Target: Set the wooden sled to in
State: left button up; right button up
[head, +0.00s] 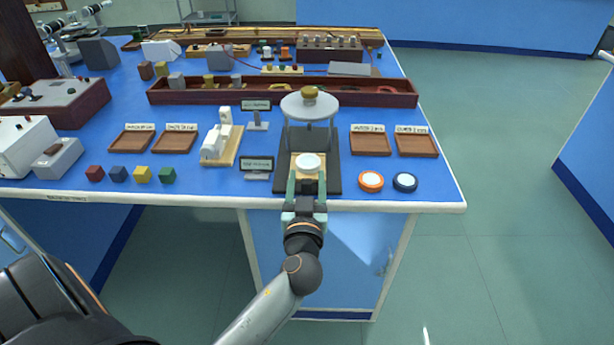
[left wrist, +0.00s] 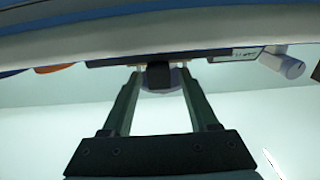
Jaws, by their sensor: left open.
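The wooden sled (head: 308,174) is a pale wooden plate carrying a white round dish (head: 308,162). It sits at the front of a dark-based stand (head: 328,151) with a grey round top and a brass knob (head: 309,93). My left gripper (head: 306,183) is at the table's front edge, its two fingers apart on either side of the sled's front. In the left wrist view, a small dark block (left wrist: 159,76) shows between the open fingertips (left wrist: 160,70); I cannot tell whether they touch it. My right gripper is not in view.
An orange-rimmed disc (head: 370,181) and a dark-rimmed disc (head: 405,182) lie right of the stand. A small sign (head: 257,166) and a white device on a wooden board (head: 222,140) stand left. Coloured cubes (head: 143,174) line the front left. The floor right of the bench is clear.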

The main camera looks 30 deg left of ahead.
pick_arm(q)
grip_shut()
dwell(0.5)
dwell(0.9)
